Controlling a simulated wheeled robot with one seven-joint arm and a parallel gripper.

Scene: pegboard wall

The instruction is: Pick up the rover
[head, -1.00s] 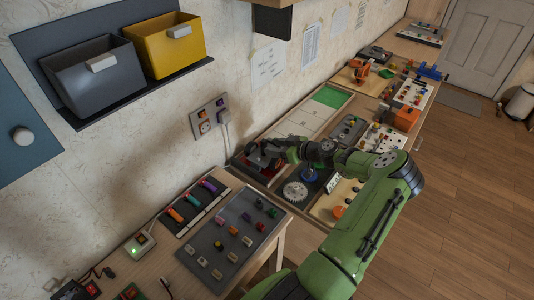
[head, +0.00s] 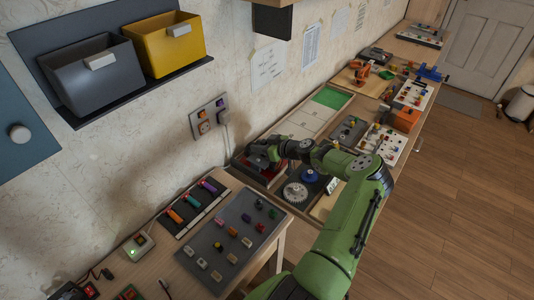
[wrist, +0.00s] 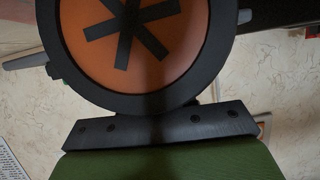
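I cannot make out the rover for certain. A small red and dark object (head: 257,161) sits in the dark bay of the long bench, right by the end of my arm in the head view; it is too small to identify. My gripper (head: 268,158) is low over that bay, and its fingers are too small and dark to read. The wrist view is filled by an orange disc with a black star in a black ring, above a dark plate and a green part that look like my own arm; no fingertips show clearly there.
A white gear (head: 295,192) and a blue round part (head: 310,175) lie close to my arm. A wall panel with sockets (head: 208,117) is behind. A grey board (head: 232,240) with several small parts is in front. Grey (head: 97,85) and yellow (head: 166,52) bins hang upper left.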

